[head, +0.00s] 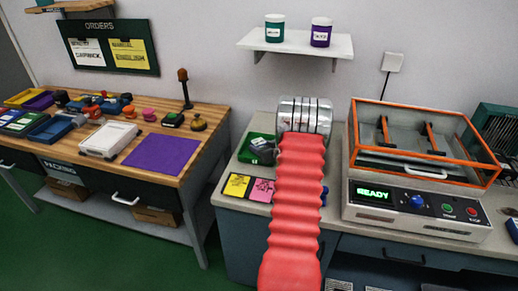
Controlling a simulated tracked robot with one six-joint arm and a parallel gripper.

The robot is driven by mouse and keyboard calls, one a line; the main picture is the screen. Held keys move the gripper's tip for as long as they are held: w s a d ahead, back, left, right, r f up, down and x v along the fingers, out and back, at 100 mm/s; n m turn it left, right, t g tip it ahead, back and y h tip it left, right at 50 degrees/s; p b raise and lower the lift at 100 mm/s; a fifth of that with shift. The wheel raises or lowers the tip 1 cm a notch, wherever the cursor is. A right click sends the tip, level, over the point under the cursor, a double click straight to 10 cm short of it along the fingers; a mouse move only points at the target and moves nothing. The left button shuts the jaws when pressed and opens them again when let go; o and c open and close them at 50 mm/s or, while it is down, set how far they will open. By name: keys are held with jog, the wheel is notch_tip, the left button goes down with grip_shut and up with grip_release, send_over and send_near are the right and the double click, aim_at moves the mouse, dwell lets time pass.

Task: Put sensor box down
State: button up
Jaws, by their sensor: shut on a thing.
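My arm reaches up the middle of the head view, in red ribbed sleeve with a banded silver part at its far end, over the grey counter. The fingers of my gripper are hidden behind it, so I cannot see what they hold. A small dark grey boxy thing (262,150) shows just left of my arm, at a green tray (245,148). My arm covers its right side. I cannot tell whether it is the sensor box, or whether it rests in the tray or is held above it.
Yellow (237,185) and pink (262,190) cards lie in front of the tray. An orange-framed clear-lidded chamber (424,142) stands right, its panel (417,207) reading READY. A shelf (295,44) with two cups hangs above. The wooden bench (208,118) at left has a bare purple mat (161,154).

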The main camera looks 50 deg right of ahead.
jog(key=shift+f, duration=0.1)
jog(key=o, duration=1)
jog(key=shift+s+r, duration=0.2)
jog(key=v, duration=1.1)
jog(key=shift+s+a, duration=0.2)
jog(key=shift+s, duration=0.05)
jog(key=shift+w, duration=0.1)
